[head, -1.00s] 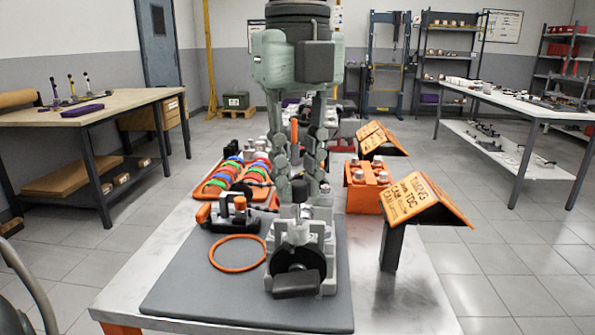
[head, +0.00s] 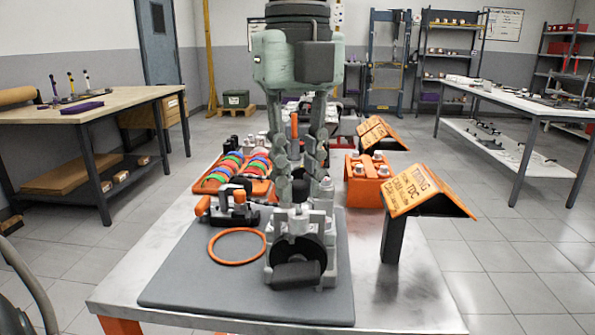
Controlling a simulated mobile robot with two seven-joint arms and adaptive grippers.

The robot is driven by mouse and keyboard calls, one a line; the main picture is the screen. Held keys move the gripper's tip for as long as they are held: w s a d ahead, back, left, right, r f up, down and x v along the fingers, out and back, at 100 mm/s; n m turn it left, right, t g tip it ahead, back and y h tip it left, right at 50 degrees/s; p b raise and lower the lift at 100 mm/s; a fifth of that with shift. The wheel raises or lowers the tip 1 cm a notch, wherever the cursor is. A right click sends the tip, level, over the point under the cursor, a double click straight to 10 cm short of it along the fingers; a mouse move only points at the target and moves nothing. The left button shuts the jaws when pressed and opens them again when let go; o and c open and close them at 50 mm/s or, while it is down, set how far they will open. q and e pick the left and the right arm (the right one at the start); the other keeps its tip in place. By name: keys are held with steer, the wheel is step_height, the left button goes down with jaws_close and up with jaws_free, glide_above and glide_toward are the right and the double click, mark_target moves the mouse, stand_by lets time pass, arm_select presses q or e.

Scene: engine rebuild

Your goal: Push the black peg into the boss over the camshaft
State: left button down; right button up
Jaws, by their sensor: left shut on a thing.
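The black peg (head: 300,190) stands upright over the small grey engine block (head: 327,225), on its top near the boss. My left gripper (head: 299,192) hangs straight down from the top of the view, with its green-grey fingers on either side of the peg and shut on it. The peg's lower end and the boss opening are hard to make out. The camshaft is not clearly visible. A black disc (head: 285,257) with a dark handle block (head: 297,274) is on the block's near face. My right gripper is not in view.
The block stands on a grey mat (head: 190,290) on a white table. An orange ring (head: 237,262) and a black-and-orange tool (head: 235,213) lie left of it. An orange timing sign (head: 422,190) stands to the right. Behind are a tray of coloured rings (head: 215,185) and an orange holder (head: 365,190).

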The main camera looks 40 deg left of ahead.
arm_select(q)
steer(key=shift+f+b, duration=0.45)
steer(key=shift+f, duration=0.1)
steer(key=shift+r, duration=0.3)
stand_by(0.3)
steer(key=shift+f, duration=0.3)
stand_by(0.5)
steer(key=shift+r, duration=0.3)
stand_by(0.3)
steer(key=shift+f+b, duration=0.35)
steer(key=shift+b, duration=0.05)
stand_by(0.5)
steer(key=shift+r, duration=0.3)
stand_by(0.4)
steer(key=c, duration=1.6)
jaws_free()
steer(key=shift+c, duration=0.2)
